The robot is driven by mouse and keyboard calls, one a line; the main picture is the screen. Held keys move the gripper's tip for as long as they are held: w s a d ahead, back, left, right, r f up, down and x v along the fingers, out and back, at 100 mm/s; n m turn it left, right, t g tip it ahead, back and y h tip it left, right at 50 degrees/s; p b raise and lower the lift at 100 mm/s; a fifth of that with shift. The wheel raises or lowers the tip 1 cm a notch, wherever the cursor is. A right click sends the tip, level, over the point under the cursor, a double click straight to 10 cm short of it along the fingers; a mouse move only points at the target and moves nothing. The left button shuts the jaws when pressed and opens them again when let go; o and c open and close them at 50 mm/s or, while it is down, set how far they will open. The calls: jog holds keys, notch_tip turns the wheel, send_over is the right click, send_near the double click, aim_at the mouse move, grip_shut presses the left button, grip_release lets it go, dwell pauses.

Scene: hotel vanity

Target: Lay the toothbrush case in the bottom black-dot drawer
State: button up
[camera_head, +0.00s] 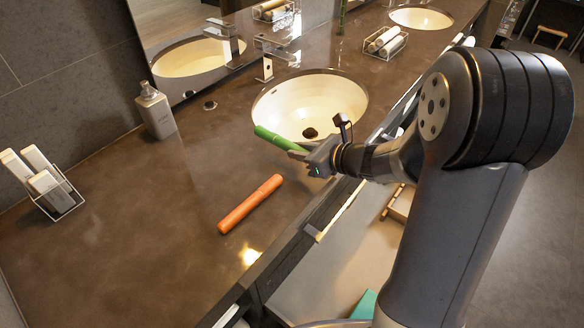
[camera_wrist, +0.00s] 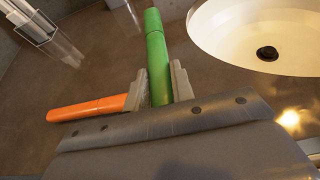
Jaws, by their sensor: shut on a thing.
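A green tube-shaped case (camera_head: 274,137) is held in my gripper (camera_head: 301,154), near the front rim of the closer sink. In the wrist view my gripper (camera_wrist: 160,82) is shut on the green case (camera_wrist: 156,42), with one finger on each side and its far end pointing away. An orange case (camera_head: 250,204) of similar shape lies on the counter, apart from my gripper; it also shows in the wrist view (camera_wrist: 88,109). Light-edged drawer parts (camera_head: 341,210) show below the counter front, partly behind my arm. No black dot can be made out.
The closer sink (camera_head: 310,106) lies just beyond my gripper. A soap bottle (camera_head: 156,110) stands by the wall. A wire holder with white items (camera_head: 45,185) stands at the left. Another sink (camera_head: 420,18) and a wire basket (camera_head: 385,43) are farther back. The counter's left middle is clear.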

aim_at(302, 174)
jog(key=shift+f, duration=2.95)
jog(key=shift+f+b, duration=0.1)
jog(key=shift+b, duration=0.25)
jog(key=o, duration=1)
jog(key=shift+d+r, duration=0.15)
jog(key=shift+r, duration=0.05)
jog(key=v, duration=1.1)
jog(key=shift+s+d, duration=0.25)
jog(key=shift+s, duration=0.05)
